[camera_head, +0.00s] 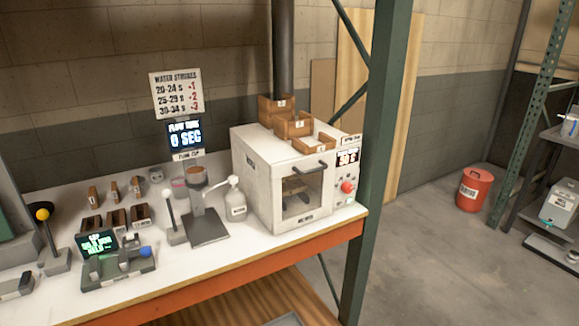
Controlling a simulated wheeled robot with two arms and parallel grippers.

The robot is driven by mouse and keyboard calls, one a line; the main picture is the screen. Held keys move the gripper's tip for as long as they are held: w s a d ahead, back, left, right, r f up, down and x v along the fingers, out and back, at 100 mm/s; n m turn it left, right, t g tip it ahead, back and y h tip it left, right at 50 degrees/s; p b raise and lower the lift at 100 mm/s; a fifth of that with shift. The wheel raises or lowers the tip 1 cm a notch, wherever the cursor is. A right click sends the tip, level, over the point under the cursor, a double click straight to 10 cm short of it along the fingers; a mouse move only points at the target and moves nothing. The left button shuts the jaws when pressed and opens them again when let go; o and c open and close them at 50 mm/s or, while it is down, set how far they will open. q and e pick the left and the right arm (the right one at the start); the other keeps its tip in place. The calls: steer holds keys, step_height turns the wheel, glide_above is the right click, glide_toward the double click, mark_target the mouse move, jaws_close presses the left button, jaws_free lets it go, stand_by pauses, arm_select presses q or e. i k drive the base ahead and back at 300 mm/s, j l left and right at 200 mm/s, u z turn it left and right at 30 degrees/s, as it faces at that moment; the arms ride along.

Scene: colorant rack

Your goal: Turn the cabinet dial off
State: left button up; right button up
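A white box-shaped cabinet (257,182) stands at the right end of the white bench top. Its front has a closed windowed door with a dark handle (309,169); something dark shows behind the glass. A red round dial (347,187) sits on the panel to the right of the door, below a small lit display (347,157). The dial's pointer and setting are too small to read. Neither of my grippers is in view, and nothing touches the dial.
A green rack post (378,150) stands close to the cabinet's right side. Wooden boxes (294,125) sit on the cabinet. A white bottle (235,199) and a flow cup stand (207,220) are at its left. A red bin (475,190) stands on open floor at right.

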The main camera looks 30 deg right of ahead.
mark_target(346, 187)
steer(key=z, duration=1.3)
